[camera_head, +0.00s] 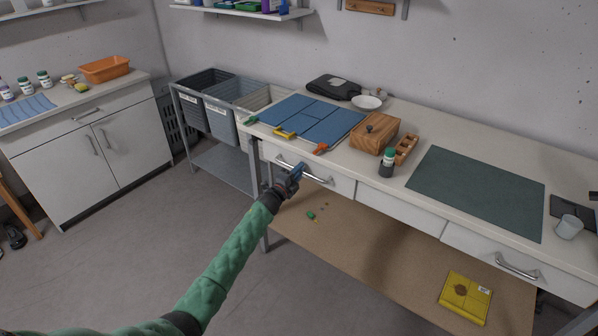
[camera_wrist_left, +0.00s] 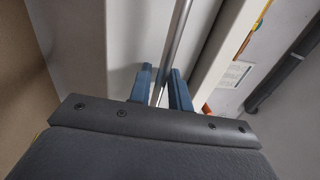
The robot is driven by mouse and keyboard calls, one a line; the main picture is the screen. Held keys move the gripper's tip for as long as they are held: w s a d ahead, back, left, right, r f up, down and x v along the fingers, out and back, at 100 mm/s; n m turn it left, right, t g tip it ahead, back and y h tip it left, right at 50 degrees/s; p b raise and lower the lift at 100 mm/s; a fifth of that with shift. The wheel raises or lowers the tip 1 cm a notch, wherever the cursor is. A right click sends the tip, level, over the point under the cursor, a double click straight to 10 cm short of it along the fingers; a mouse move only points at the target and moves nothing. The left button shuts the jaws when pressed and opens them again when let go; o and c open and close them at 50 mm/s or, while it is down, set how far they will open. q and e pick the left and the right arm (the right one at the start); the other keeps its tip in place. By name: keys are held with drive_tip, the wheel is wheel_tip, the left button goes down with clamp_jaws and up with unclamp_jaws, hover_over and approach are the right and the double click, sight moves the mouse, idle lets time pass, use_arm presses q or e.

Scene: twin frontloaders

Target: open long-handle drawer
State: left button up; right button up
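The long-handle drawer (camera_head: 335,188) is the white left drawer under the worktop, and its front looks flush with the bench. Its long metal bar handle (camera_head: 318,180) runs across the front; the bar also shows in the left wrist view (camera_wrist_left: 178,38). My left gripper (camera_head: 296,172) is at the handle. In the left wrist view its two blue fingers (camera_wrist_left: 162,88) stand apart on either side of the bar, with a gap visible, so it looks open around the bar. The bar's lower end is hidden behind the gripper body. My right gripper is not in view.
Another drawer (camera_head: 475,246) with a shorter handle (camera_head: 517,267) is at the right. Blue panels (camera_head: 310,118), a wooden box (camera_head: 374,134) and a green mat (camera_head: 478,190) lie on the worktop (camera_head: 415,130). A lower shelf (camera_head: 350,240) holds a yellow package (camera_head: 466,297). Open floor lies in front.

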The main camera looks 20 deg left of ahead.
use_arm(q)
clamp_jaws()
